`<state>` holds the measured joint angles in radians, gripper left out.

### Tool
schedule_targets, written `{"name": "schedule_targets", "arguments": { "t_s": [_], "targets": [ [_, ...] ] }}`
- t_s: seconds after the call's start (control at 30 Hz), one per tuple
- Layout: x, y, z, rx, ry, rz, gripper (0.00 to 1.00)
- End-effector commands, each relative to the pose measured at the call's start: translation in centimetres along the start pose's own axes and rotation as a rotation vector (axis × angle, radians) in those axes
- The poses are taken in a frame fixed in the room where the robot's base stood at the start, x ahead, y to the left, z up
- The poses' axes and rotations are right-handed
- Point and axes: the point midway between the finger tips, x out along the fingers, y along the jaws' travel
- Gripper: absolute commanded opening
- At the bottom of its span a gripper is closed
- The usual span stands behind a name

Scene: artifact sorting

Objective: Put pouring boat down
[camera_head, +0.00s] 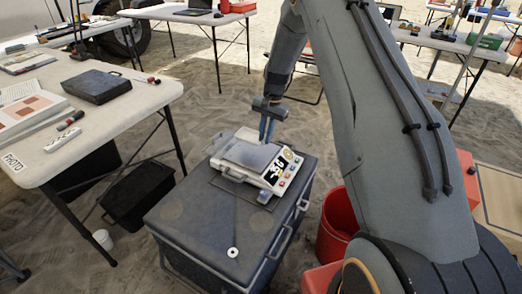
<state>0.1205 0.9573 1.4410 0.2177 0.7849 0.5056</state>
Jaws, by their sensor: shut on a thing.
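My gripper (267,136) points down over the back of a white scale (267,185) and is shut at the rear edge of a shallow grey-blue piece, which looks like the pouring boat (245,153). The boat is at the scale's pan, below and left of my fingers. I cannot tell whether it rests on the pan or hangs just above it. The scale has a dark display and buttons at its right front. It stands on a dark mat on a grey case (190,212). The grip itself is small and partly hidden.
A small pale ring (233,252) lies on the case's front. The case's left top is clear. A white table (110,125) with a black box (97,86) stands left. A red bucket (334,232) stands right of the case, near my arm. A black crate (138,193) is on the sand.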

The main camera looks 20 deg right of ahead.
Motion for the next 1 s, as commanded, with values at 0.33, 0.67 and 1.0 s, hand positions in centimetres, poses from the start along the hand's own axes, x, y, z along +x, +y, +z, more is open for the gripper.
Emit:
{"name": "schedule_targets", "arguments": {
  "t_s": [0.33,0.67,1.0],
  "targets": [
    [3.4,0.3,-0.4,-0.002,0.0,0.0,0.0],
    [6.2,0.6,-0.7,-0.002,0.001,-0.001,0.0],
    [6.4,0.6,-0.7,-0.003,0.001,-0.001,0.29]
  ]
}}
